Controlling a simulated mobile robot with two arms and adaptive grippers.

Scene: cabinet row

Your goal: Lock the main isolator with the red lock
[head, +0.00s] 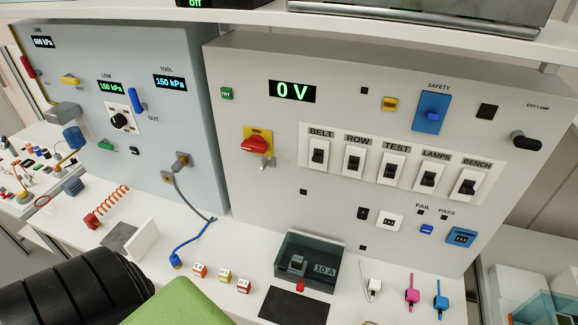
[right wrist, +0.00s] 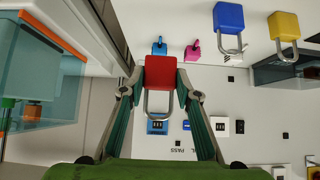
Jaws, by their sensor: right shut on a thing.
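The main isolator (head: 255,143) is a red handle on a yellow plate at the left of the grey panel in the head view. A small metal tab sticks out at its lower right, with no lock on it. The red lock (right wrist: 160,72) is in the right wrist view, its metal shackle pointing down in the picture. My right gripper (right wrist: 160,85) is shut on the red lock's body, one finger at each side. The right gripper and red lock do not show in the head view, and the isolator is not visible in the right wrist view. My left gripper is not in view.
A display (head: 292,91) reads 0 V. A blue lock (right wrist: 229,17) and a yellow lock (right wrist: 285,26) show in the right wrist view. Pink (head: 412,296) and blue (head: 440,301) tagged items lie on the bench. A dark box (head: 310,262) marked 10 A stands below the panel.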

